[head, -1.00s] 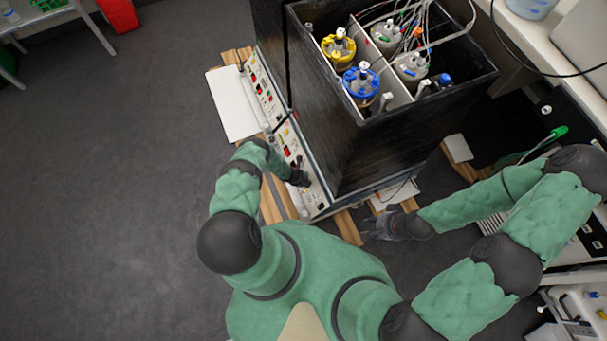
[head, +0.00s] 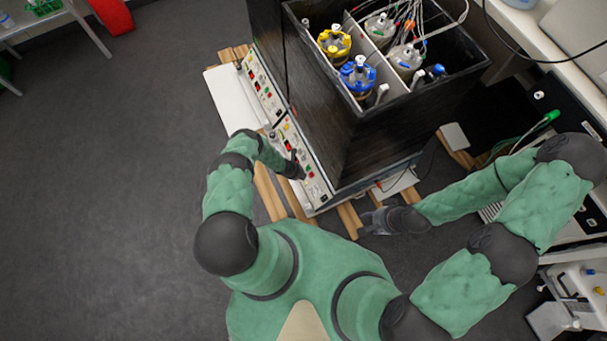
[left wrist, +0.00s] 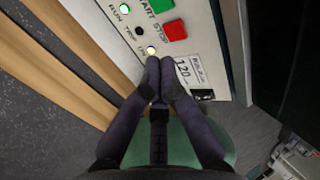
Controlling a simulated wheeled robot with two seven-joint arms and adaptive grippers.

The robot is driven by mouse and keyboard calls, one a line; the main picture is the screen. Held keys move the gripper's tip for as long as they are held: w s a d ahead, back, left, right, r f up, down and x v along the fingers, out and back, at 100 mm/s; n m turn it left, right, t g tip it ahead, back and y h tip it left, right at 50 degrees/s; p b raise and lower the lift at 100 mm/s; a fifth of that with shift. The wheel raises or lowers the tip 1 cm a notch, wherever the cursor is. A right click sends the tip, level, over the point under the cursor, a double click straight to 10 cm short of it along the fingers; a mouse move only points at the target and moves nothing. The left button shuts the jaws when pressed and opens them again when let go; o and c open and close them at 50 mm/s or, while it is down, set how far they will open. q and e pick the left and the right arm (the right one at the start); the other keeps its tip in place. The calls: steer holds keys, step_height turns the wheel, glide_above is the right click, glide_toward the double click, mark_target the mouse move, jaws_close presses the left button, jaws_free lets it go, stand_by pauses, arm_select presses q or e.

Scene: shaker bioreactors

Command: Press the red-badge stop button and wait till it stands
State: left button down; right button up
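In the left wrist view, the red STOP button (left wrist: 175,31) sits on a pale control panel beside the green START button (left wrist: 162,6). The RUN lamp (left wrist: 125,8) is lit green, and a lower lamp (left wrist: 151,50) glows. A label reading 120 shows below. My left gripper (left wrist: 160,78) is shut and empty, its tips just below the red button and apart from it. In the head view, my left gripper (head: 297,168) is at the near panel (head: 318,190). No red badge is clearly readable. My right gripper (head: 368,222) is beside the shaker's near corner; its opening is unclear.
A second panel (head: 262,92) adjoins at the far end. The dark shaker box (head: 345,145) holds vessels with yellow (head: 334,42) and blue (head: 358,74) caps, with tubes above. Wooden slats (head: 268,193) lie below.

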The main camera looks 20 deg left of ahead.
arm_select(q)
steer(key=p+v, duration=0.5)
steer(key=v, duration=0.2)
steer(key=shift+s+a+r, duration=0.2)
steer(key=shift+r, duration=0.1)
arm_select(e)
step_height(320, 180, up, 6)
steer(key=shift+s, duration=0.15)
arm_select(q)
steer(key=shift+d, duration=0.1)
